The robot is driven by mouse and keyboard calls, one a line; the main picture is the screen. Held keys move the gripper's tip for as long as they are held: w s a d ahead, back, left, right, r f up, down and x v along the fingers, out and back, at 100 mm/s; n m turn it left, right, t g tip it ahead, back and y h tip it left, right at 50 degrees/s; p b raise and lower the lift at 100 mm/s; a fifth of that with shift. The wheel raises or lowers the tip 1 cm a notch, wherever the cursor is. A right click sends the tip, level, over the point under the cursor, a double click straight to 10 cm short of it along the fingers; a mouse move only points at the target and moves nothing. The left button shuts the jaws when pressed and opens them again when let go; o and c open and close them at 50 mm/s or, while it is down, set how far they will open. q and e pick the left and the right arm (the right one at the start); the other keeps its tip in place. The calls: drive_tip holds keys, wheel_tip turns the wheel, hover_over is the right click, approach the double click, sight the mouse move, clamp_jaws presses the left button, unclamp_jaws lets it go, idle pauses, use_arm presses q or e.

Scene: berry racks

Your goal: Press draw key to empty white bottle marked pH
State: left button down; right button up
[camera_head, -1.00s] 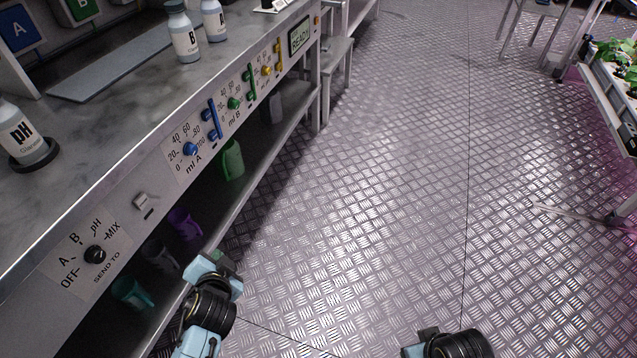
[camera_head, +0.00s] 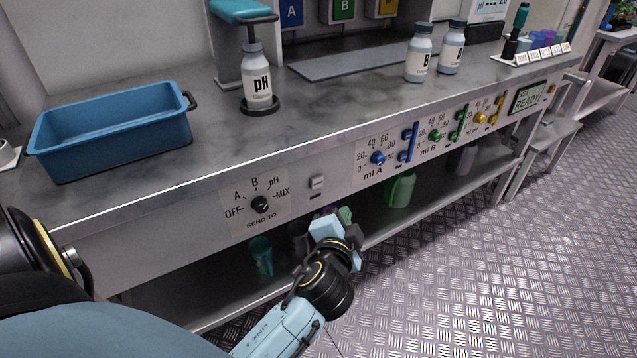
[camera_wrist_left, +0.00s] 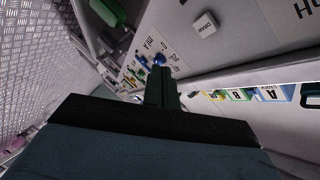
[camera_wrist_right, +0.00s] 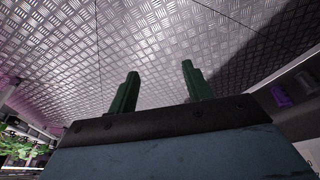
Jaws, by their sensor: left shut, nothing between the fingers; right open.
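The white pH bottle (camera_head: 258,84) stands upright on a dark round base (camera_head: 261,106) on the counter, beneath a blue-topped dispenser (camera_head: 243,12). The draw key (camera_head: 316,184) is a small pale key on the counter's front panel, right of the SEND TO dial (camera_head: 260,204). It also shows, lettered DRAW, in the left wrist view (camera_wrist_left: 205,24). My left gripper (camera_head: 350,238) is shut and empty, below and slightly right of the key, apart from it. Its closed fingers show in the left wrist view (camera_wrist_left: 162,75). My right gripper (camera_wrist_right: 160,70) is open and empty over the floor.
A blue tub (camera_head: 115,128) sits on the counter at left. Bottles B (camera_head: 418,55) and A (camera_head: 452,48) stand at the back right. Coloured sliders (camera_head: 408,143) line the panel, with a READY display (camera_head: 528,97). Jugs (camera_head: 400,189) stand on the shelf below.

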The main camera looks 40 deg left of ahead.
sight(323, 183)
use_arm(q)
drive_tip(key=w+a+p, duration=0.1)
drive_tip(key=w+a, duration=0.2)
drive_tip(key=a, duration=0.4)
use_arm(e)
drive_tip(key=shift+w+d+f, duration=0.15)
drive_tip(key=shift+d+f, duration=0.05)
drive_tip(key=shift+f, duration=0.6)
drive_tip(key=shift+w+d+f, duration=0.1)
drive_tip(key=shift+d+f, duration=0.1)
drive_tip(key=shift+f, duration=0.55)
use_arm(q)
drive_tip(key=shift+a, duration=0.1)
use_arm(e)
drive_tip(key=shift+r, duration=0.1)
use_arm(q)
drive_tip(key=shift+w+a+p, duration=0.15)
drive_tip(key=shift+a+p, duration=0.15)
use_arm(e)
drive_tip(key=shift+r, duration=0.2)
